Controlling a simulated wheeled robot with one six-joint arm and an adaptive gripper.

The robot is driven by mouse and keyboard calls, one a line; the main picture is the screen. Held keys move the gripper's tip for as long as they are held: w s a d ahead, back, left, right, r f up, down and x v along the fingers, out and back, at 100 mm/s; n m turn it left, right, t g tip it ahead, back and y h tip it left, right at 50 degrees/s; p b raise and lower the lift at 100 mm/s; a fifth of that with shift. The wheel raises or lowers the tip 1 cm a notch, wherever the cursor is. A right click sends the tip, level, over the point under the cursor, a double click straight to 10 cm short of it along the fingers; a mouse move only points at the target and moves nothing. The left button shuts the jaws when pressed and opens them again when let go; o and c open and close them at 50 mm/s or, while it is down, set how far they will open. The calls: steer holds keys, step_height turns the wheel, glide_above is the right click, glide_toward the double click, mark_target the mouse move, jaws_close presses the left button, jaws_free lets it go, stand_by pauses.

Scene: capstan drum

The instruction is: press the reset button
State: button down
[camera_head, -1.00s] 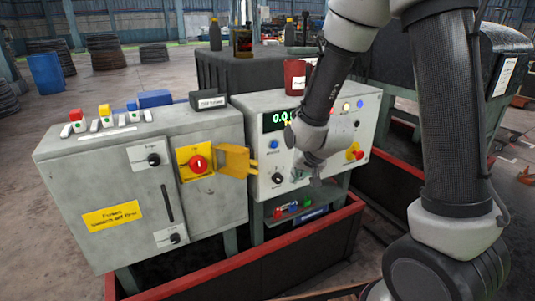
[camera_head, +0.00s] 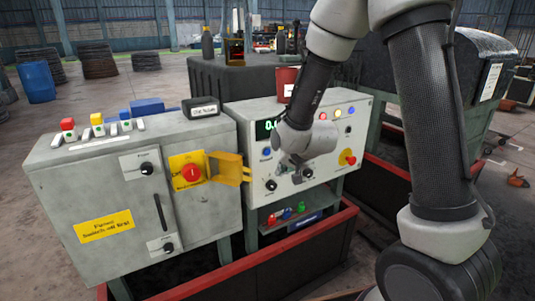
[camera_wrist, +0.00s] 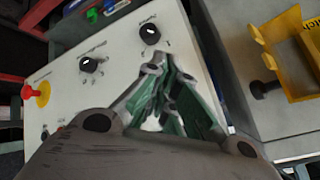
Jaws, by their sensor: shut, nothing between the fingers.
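A light grey control panel (camera_head: 362,125) stands in the middle of the head view. A small blue button (camera_head: 267,152) sits on its left part, below a green-lit display (camera_head: 264,128) that my arm partly covers. I cannot read any label saying reset. My gripper (camera_head: 298,175) is shut and empty in front of the panel, right of and lower than the blue button. In the wrist view my gripper (camera_wrist: 162,70) points at the panel face near a black knob (camera_wrist: 150,34); I cannot tell if it touches. The blue button cannot be made out there.
A red mushroom button on yellow (camera_head: 347,158) is at the panel's right. A grey cabinet (camera_head: 100,190) stands left, with a red switch (camera_head: 191,173) and an open yellow flap (camera_head: 229,168) jutting out beside the panel. A red-rimmed trough (camera_head: 300,237) runs below.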

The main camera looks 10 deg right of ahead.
steer(key=shift+w+a, duration=0.3)
steer(key=shift+w, duration=0.7)
steer(key=shift+w+a, duration=0.35)
steer(key=shift+w, duration=0.7)
steer(key=shift+w+a, duration=0.3)
steer(key=shift+w, duration=0.7)
steer(key=shift+w, duration=0.1)
steer(key=shift+w+a, duration=0.15)
steer(key=shift+w, duration=0.1)
steer(key=shift+w+a, duration=0.15)
steer(key=shift+w, duration=0.3)
steer(key=shift+s, duration=0.15)
steer(key=shift+s+d, duration=0.25)
steer(key=shift+s, duration=0.4)
steer(key=shift+s+d, duration=0.25)
steer(key=shift+s, duration=0.55)
steer(key=shift+s+d, duration=0.3)
steer(key=shift+s, duration=0.5)
steer(key=shift+s+d, duration=0.25)
steer(key=shift+s, duration=0.55)
